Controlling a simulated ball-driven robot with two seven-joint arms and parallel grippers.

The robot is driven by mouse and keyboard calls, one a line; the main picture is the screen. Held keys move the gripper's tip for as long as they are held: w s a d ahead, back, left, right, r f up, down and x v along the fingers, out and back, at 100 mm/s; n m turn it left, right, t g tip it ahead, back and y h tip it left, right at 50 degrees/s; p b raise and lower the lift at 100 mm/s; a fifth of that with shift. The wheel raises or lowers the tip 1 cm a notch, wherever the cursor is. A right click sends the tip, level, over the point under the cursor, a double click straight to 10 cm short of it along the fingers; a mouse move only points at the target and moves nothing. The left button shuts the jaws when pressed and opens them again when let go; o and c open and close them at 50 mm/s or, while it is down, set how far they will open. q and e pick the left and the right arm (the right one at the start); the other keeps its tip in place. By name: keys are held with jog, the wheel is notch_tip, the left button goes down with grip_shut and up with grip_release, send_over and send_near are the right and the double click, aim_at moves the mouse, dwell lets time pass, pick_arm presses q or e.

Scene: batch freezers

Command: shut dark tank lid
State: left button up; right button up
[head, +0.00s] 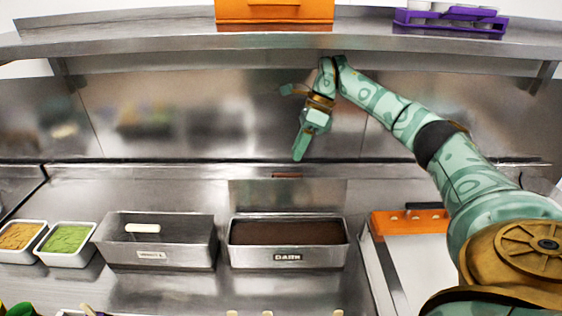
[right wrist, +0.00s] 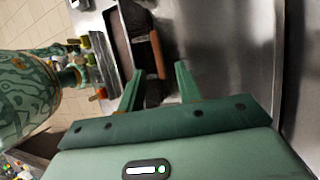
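The dark tank (head: 288,258) is a steel tub with a label on its front, holding a dark brown mass. Its lid (head: 288,193) stands raised behind the tub, with a thin brown handle (head: 287,175) along its top edge. My right gripper (head: 305,132) hangs above and behind the tank, apart from the lid. In the right wrist view, its two fingers (right wrist: 159,88) are spread and empty. The brown handle (right wrist: 157,55) shows beyond and between the fingertips there, and the tank's dark opening (right wrist: 119,40) lies to its left. My left gripper is not visible.
A second steel tank (head: 155,257) with a white handle stands to the left. Tubs of green (head: 66,239) and tan (head: 18,236) contents are further left. An orange-edged tray (head: 408,221) is at right. A steel shelf (head: 180,44) runs above my right gripper.

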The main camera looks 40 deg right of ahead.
aim_at(289, 174)
jog(key=x, duration=0.6)
jog(key=shift+b, duration=0.3)
jog(key=shift+s+r, duration=0.1)
jog(key=shift+s, duration=0.1)
grip_shut()
jog(key=shift+s, duration=0.1)
